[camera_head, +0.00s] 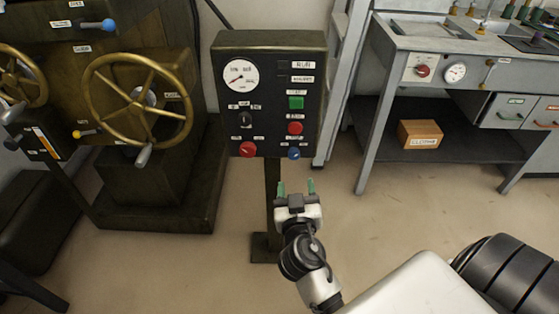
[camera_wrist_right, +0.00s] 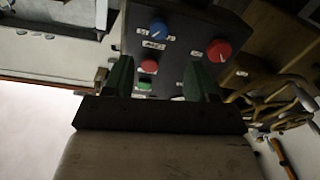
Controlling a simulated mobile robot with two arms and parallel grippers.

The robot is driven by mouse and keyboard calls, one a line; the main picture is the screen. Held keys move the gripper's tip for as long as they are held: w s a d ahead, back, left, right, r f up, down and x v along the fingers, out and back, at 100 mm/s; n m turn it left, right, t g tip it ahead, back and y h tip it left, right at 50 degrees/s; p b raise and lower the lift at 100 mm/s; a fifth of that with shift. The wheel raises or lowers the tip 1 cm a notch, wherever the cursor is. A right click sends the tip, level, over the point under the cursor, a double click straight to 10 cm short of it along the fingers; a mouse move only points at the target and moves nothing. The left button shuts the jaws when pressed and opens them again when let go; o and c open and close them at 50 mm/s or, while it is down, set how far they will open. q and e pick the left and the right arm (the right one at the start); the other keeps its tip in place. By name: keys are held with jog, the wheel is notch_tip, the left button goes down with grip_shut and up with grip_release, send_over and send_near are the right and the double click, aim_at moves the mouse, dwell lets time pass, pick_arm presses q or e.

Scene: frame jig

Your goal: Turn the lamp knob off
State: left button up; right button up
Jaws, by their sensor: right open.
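A dark control panel (camera_head: 269,130) on a post carries a red knob (camera_head: 247,149) at lower left, a blue knob (camera_head: 294,153) at lower right and a small black knob (camera_head: 245,119) above the red one. The labels are too small to read, so I cannot tell which is the lamp knob. My right gripper (camera_head: 296,187) is open and empty, its green fingertips pointing up just below the blue knob in the head view, touching nothing. In the right wrist view the panel appears upside down, with the blue knob (camera_wrist_right: 158,27) and red knob (camera_wrist_right: 219,50) beyond the fingers. My left gripper is not in view.
The panel also has a gauge (camera_head: 240,75), a green button (camera_head: 296,102) and a red button (camera_head: 295,128). A machine with a brass handwheel (camera_head: 138,99) stands at left. A grey workbench (camera_head: 440,42) with another red knob (camera_head: 422,71) stands at right. Floor between is clear.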

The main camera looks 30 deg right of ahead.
aim_at(294, 157)
jog(key=x, duration=0.8)
jog(key=shift+w+d+p, duration=0.2)
jog(key=shift+w+p, duration=0.1)
jog(key=shift+p, duration=0.1)
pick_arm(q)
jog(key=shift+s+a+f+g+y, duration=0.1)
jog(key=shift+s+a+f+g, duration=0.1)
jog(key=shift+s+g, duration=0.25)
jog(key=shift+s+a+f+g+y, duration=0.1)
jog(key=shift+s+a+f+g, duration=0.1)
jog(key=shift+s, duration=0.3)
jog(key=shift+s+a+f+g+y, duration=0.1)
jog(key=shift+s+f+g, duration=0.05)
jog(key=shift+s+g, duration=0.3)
pick_arm(e)
jog(key=shift+x, duration=0.75)
jog(key=shift+c, duration=0.3)
jog(key=c, duration=0.9)
jog(key=shift+o, duration=0.2)
